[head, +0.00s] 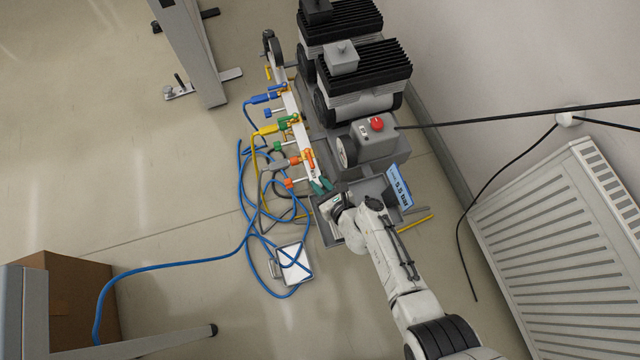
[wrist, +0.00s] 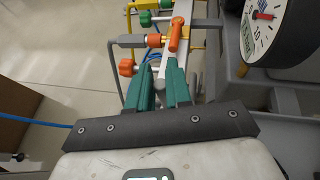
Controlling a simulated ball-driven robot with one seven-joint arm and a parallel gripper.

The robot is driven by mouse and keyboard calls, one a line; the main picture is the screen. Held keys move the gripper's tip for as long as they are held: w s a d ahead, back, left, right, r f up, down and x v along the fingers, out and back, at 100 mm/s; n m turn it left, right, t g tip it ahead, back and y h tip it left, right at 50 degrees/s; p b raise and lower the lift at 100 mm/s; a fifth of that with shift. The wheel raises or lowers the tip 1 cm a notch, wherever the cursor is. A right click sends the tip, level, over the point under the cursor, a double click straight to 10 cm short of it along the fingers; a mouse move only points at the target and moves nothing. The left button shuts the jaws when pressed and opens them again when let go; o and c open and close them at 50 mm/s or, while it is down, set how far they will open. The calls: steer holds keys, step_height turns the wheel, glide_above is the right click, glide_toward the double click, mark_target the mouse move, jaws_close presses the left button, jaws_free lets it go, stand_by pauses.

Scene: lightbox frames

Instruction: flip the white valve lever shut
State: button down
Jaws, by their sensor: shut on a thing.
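My gripper (wrist: 161,67) has its green fingers closed on a narrow white piece (wrist: 163,66), which looks like the white valve lever. It is at the near end of the pale manifold rail (head: 292,106), just below an orange valve handle (wrist: 175,36). In the head view my gripper (head: 321,186) reaches that rail end from the lower right, and the fingers largely cover the lever. The lever's pivot and exact angle are hidden.
Blue, yellow, green and orange valves with hoses line the rail. A pressure gauge (wrist: 278,28) sits close right of my fingers. Compressors (head: 362,75) stand behind, and a radiator (head: 560,240) is at right. Loose blue hose (head: 170,265) lies on the floor, left.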

steer(key=shift+f, duration=0.1)
steer(key=c, duration=1.1)
jaws_free()
steer(key=shift+s+d, duration=0.1)
steer(key=p+v, duration=0.5)
steer(key=v, duration=0.5)
steer(key=shift+s+d+r, duration=0.15)
steer(key=shift+s+r, duration=0.05)
steer(key=shift+s, duration=0.05)
